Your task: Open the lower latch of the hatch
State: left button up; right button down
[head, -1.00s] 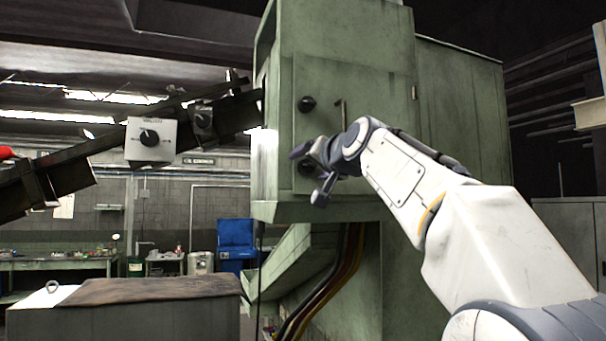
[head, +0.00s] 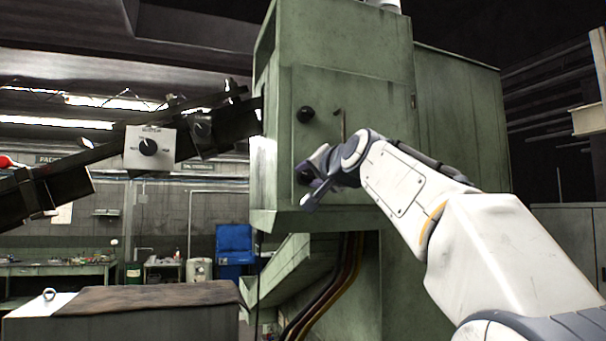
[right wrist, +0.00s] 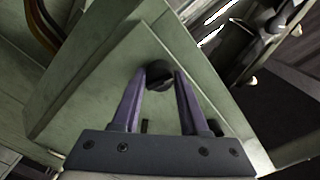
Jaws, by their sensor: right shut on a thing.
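The hatch (head: 325,90) is a green metal door on the front of the green machine cabinet. Its lower latch (head: 304,177) is a round black knob low on the door, partly hidden by my gripper in the head view. My right gripper (head: 308,182) is at this knob. In the right wrist view the lower latch (right wrist: 159,75) sits between the tips of the two purple fingers (right wrist: 155,85), which are shut on it. The upper latch (head: 305,114), a similar black knob, is above and clear of the gripper. My left gripper is not in view.
A thin handle (head: 342,122) stands on the door just above my right wrist. A dark conveyor (head: 70,180) with a grey dial box (head: 149,147) runs in from the left. A cloth-topped grey block (head: 130,325) stands low at left. Cables (head: 335,280) hang below the cabinet.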

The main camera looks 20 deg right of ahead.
jog(key=shift+m, duration=1.1)
jog(key=m+p, duration=0.2)
jog(key=m, duration=0.1)
jog(key=shift+r, duration=0.15)
jog(key=m, duration=0.2)
jog(key=shift+m+p, duration=0.3)
jog(key=shift+p, duration=0.1)
jog(key=shift+c, duration=1.2)
grip_release()
